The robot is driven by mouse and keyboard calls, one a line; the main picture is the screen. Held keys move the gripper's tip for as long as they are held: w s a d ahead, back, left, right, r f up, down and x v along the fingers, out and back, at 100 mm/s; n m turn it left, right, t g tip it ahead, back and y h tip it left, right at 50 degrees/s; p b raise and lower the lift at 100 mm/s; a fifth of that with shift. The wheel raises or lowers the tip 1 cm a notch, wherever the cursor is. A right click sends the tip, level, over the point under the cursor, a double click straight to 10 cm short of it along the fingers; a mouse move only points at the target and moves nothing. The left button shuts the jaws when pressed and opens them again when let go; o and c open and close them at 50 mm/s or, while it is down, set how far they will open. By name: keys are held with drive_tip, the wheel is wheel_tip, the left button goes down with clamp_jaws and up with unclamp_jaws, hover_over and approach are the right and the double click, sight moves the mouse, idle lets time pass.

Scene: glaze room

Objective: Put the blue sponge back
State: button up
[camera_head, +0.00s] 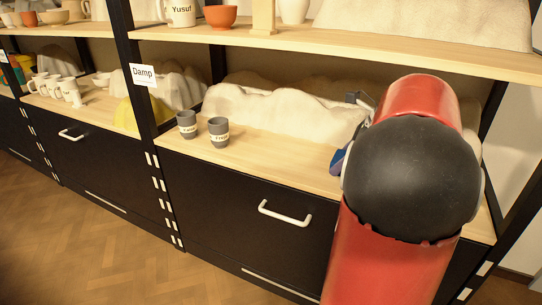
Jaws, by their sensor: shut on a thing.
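My gripper (357,120) is at the right part of the shelf, mostly hidden behind my own red and black arm. Only some grey metal parts of it show at the arm's left side. A small blue piece, which looks like the blue sponge (338,161), shows at the arm's left edge, low over the front of the wooden shelf (270,154). My gripper is shut on it. Most of the sponge is hidden, and I cannot tell whether it touches the shelf.
Two dark grey labelled cups (218,132) stand on the shelf's left part. White lumpy covers (285,108) lie behind. A black post with a "Damp" sign (143,75) divides the bays. An upper shelf (350,47) runs overhead. Free shelf lies between cups and arm.

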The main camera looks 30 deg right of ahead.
drive_tip(key=w+a, duration=0.3)
drive_tip(key=w, duration=0.1)
drive_tip(key=w+a+b, duration=0.1)
drive_tip(key=w+a, duration=0.2)
drive_tip(key=w, duration=0.1)
drive_tip(key=w+a, duration=0.4)
drive_tip(key=shift+w, duration=0.4)
drive_tip(key=shift+w+a+f+b, duration=0.2)
drive_tip(key=shift+f+b, duration=0.35)
drive_tip(key=shift+f, duration=0.35)
drive_tip(key=shift+w+a+f+b, duration=0.15)
drive_tip(key=shift+f+b, duration=0.35)
drive_tip(key=shift+f, duration=0.35)
drive_tip(key=shift+f, duration=0.15)
drive_tip(key=o, duration=0.9)
